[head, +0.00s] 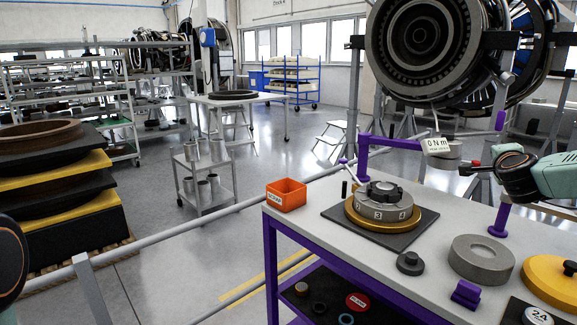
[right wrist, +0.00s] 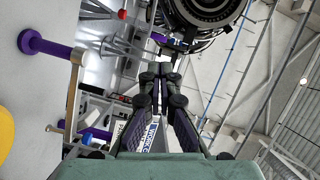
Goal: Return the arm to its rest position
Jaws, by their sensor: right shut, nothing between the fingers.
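My right arm (head: 555,177) comes in from the right in the head view, above the right part of the workbench. In the right wrist view my right gripper (right wrist: 161,72) has its two fingers together, with nothing held between them. Its fingers are hard to make out in the head view. A dark rounded part of my left arm (head: 10,255) shows at the left edge of the head view; the left gripper itself is out of the picture.
The workbench (head: 350,255) carries an orange bin (head: 286,194), a grey-and-gold ring assembly (head: 383,206), a grey ring (head: 481,259) and a yellow disc (head: 553,281). A large engine (head: 430,45) hangs behind.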

